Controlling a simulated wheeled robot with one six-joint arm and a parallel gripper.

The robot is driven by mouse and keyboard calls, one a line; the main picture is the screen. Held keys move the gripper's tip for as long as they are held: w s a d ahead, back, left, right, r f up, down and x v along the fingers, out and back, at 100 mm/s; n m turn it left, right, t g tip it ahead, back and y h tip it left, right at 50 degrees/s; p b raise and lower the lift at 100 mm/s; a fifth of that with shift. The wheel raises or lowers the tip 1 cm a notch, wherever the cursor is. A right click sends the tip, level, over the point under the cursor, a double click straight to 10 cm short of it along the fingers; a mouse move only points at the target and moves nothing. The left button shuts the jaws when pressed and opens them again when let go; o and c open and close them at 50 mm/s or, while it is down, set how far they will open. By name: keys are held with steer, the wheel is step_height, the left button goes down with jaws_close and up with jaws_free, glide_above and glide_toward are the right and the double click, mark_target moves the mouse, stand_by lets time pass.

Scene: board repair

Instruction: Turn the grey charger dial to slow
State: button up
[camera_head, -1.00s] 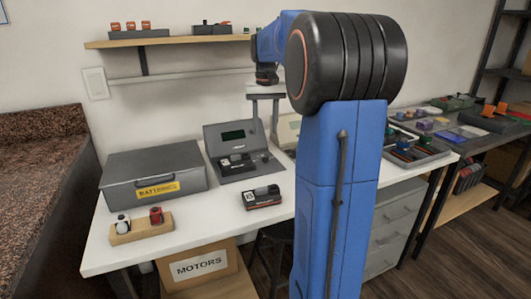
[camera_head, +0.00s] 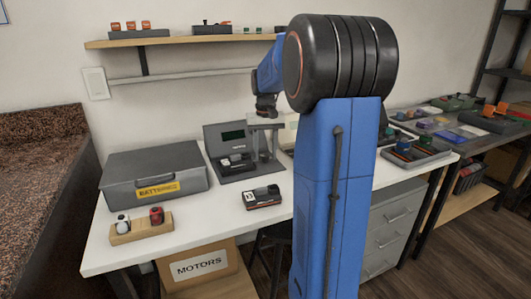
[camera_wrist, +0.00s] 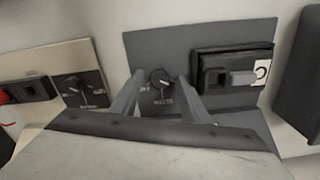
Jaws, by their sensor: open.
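I cannot tell which mark the dial points to. My gripper (camera_head: 263,158) is over the charger's right part and hides the dial in the head view. In the wrist view my open gripper (camera_wrist: 160,74) has one finger on each side of the dial. Whether the fingers touch it is unclear. A black battery (camera_wrist: 231,74) sits in the charger beside the dial.
A beige charger (camera_wrist: 80,56) with its own dial (camera_wrist: 72,84) stands close by. Another battery pack (camera_head: 254,197) lies in front of the grey charger. A grey batteries box (camera_head: 140,171) stands left, with a wooden holder (camera_head: 128,238) in front of it.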

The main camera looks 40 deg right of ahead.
jaws_close()
steer(key=shift+m, duration=0.4)
steer(key=m, duration=1)
steer(key=shift+m, duration=0.4)
jaws_free()
stand_by(0.3)
